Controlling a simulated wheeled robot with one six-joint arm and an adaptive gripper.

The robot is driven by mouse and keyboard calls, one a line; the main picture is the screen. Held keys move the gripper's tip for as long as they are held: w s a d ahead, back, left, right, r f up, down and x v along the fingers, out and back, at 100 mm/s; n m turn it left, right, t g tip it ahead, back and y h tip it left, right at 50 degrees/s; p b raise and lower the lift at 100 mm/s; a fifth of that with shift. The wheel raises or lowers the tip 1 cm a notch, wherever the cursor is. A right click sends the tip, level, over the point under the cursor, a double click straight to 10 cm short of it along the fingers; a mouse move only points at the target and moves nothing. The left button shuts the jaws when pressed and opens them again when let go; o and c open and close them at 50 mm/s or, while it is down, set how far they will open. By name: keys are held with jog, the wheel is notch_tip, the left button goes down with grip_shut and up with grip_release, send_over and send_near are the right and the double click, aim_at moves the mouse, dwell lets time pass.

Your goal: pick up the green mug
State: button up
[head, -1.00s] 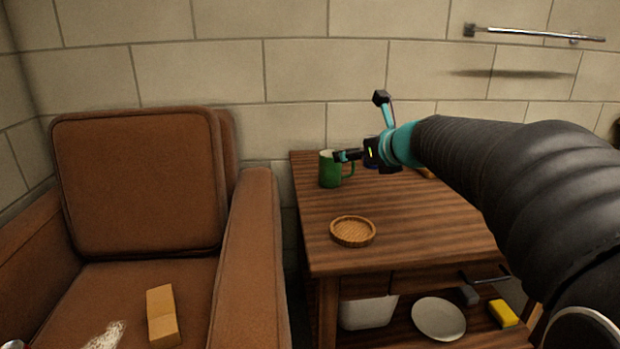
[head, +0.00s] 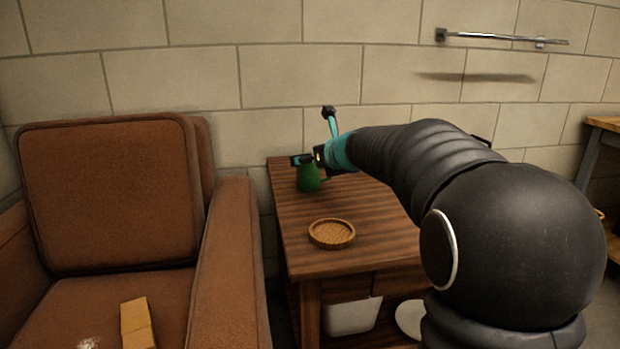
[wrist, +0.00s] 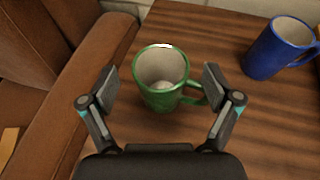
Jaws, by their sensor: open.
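The green mug (wrist: 158,96) stands upright on the wooden side table (head: 290,235), with its handle to the right in the wrist view. Its inside is pale, with a bright round spot at the bottom. In the head view the green mug (head: 308,180) is at the table's back left corner, its top partly hidden by my gripper (head: 303,160). In the wrist view my gripper (wrist: 158,88) is open, with one finger on each side of the mug. The right finger is close to the handle; I cannot tell whether it touches.
A blue mug (wrist: 278,48) stands right of the green mug in the wrist view. A brown armchair (head: 225,240) stands close on the left, and a block wall (head: 200,75) is behind.

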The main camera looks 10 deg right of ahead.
jog(key=shift+x, duration=1.25)
jog(key=c, duration=1.4)
jog(key=shift+r, duration=0.1)
jog(key=shift+c, duration=0.2)
